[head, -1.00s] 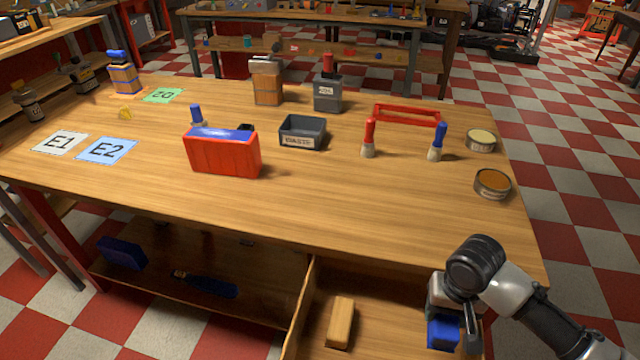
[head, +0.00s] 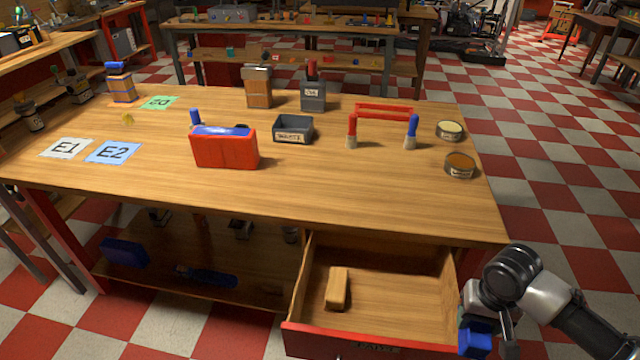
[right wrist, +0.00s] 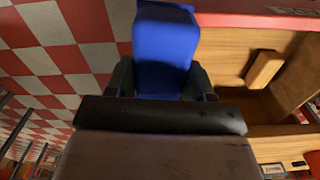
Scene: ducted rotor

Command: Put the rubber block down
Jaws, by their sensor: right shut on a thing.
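My right gripper (head: 480,335) is shut on a blue block (head: 475,343), which I take to be the rubber block. It is in the air by the right front corner of the open drawer (head: 365,338). In the right wrist view the blue block (right wrist: 164,48) stands out between the two dark fingers, with the drawer edge to its right and the checkered floor to its left. My left gripper is not in view.
The drawer holds one tan block (head: 337,288); the rest of its floor is clear. On the workbench (head: 330,200) stand a red box (head: 224,150), a dark bin (head: 293,129), a red frame (head: 384,112), brushes and two round tins. The bench's front right is clear.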

